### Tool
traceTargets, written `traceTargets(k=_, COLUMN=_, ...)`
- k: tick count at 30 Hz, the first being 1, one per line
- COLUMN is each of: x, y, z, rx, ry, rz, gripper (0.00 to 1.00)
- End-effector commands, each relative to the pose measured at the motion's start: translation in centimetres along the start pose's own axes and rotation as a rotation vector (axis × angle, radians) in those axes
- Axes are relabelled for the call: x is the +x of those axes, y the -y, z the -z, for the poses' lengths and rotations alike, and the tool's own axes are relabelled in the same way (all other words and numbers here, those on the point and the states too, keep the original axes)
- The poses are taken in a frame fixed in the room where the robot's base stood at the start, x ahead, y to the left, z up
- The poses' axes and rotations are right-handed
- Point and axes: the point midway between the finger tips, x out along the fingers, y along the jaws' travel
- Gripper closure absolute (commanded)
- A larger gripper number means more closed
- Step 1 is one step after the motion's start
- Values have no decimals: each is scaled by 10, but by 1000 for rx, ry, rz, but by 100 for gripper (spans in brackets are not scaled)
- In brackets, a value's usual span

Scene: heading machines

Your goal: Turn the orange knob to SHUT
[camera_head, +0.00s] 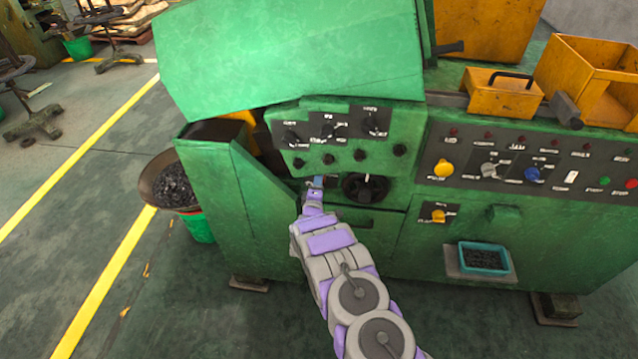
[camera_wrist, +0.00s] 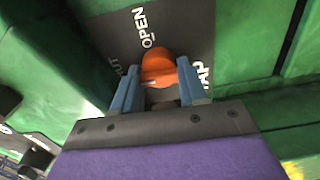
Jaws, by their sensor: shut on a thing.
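The orange knob (camera_wrist: 158,66) shows in the wrist view on a dark plate (camera_wrist: 185,25) set in the green machine. The word OPEN is printed above it, part of SHUT shows at the left, and another partly hidden word is at the right. My gripper (camera_wrist: 160,85) has its two blue fingers shut on the knob, one at each side. A pale mark shows near the knob's lower left edge. In the head view my gripper (camera_head: 315,183) is at the machine's front, left of a large black dial, and hides the knob there.
The black dial (camera_head: 365,188) is close to the right of my gripper. Above is a panel of dark knobs (camera_head: 330,130). A yellow knob (camera_head: 438,216) and a teal tray (camera_head: 484,258) are further right. A bowl of dark parts (camera_head: 172,186) stands left. The floor on the left is mostly open.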

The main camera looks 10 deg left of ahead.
Motion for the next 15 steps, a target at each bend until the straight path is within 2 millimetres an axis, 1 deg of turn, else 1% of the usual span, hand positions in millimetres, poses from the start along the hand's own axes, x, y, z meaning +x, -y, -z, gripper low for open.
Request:
traceTargets(k=1, x=-2, y=1, z=6, rx=-9, ry=-11, rz=3, gripper=88)
traceTargets(k=14, x=-2, y=2, z=6, rx=-19, ry=-12, rz=4, gripper=88)
traceTargets(k=15, x=-2, y=2, z=6, rx=-19, ry=-12, rz=4, gripper=57)
